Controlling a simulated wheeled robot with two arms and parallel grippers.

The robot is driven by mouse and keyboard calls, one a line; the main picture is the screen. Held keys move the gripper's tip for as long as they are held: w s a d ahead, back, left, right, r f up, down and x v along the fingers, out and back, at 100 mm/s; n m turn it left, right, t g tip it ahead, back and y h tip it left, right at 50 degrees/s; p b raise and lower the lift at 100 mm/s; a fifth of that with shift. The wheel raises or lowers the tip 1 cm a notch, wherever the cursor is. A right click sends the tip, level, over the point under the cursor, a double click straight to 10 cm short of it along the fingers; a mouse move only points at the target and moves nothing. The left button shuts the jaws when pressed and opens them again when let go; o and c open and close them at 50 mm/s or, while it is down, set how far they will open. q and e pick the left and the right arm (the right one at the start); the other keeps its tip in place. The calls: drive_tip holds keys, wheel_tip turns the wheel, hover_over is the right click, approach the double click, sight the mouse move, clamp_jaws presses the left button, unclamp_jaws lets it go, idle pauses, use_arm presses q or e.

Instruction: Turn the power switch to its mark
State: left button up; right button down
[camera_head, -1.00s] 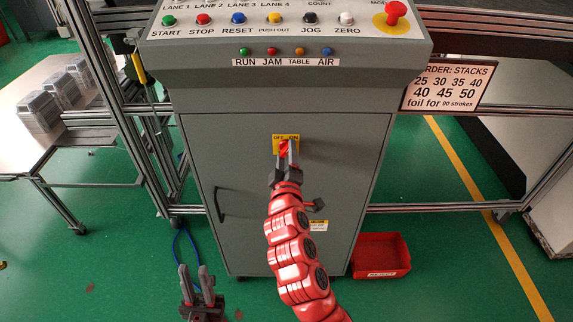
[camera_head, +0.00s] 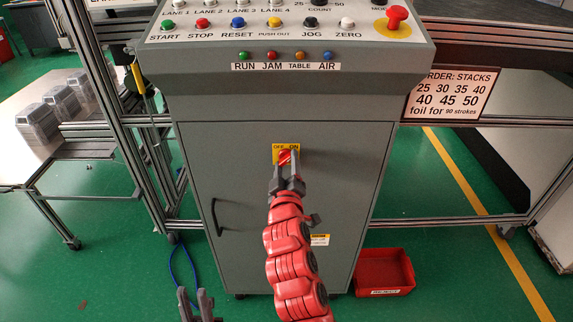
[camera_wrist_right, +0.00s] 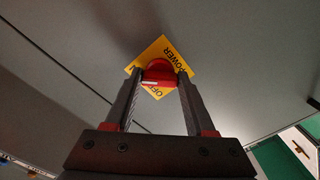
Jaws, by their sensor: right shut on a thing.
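The power switch is a red rotary knob (camera_head: 285,156) on a yellow plate (camera_head: 279,149) with OFF and ON lettering, on the front of the grey cabinet. In the right wrist view the red knob (camera_wrist_right: 159,73) sits between the fingertips, and the yellow plate (camera_wrist_right: 150,55) shows POWER and part of OFF. My right gripper (camera_head: 287,168) reaches up to the switch and is shut on the knob; the fingers partly cover the plate. A white line shows on the knob. My left gripper (camera_head: 196,302) is low at the bottom edge, its fingers apart and empty.
The grey cabinet (camera_head: 350,170) has a black handle (camera_head: 216,218) left of the switch and a button panel above. A red reject bin (camera_head: 384,274) stands on the floor at right. Foil trays (camera_head: 38,120) are stacked on the left table. Aluminium frames flank the cabinet.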

drive_tip(key=shift+c, duration=1.2)
unclamp_jaws()
drive_tip(key=s+p, duration=0.5)
drive_tip(key=s, duration=1.2)
drive_tip(key=shift+s, duration=0.2)
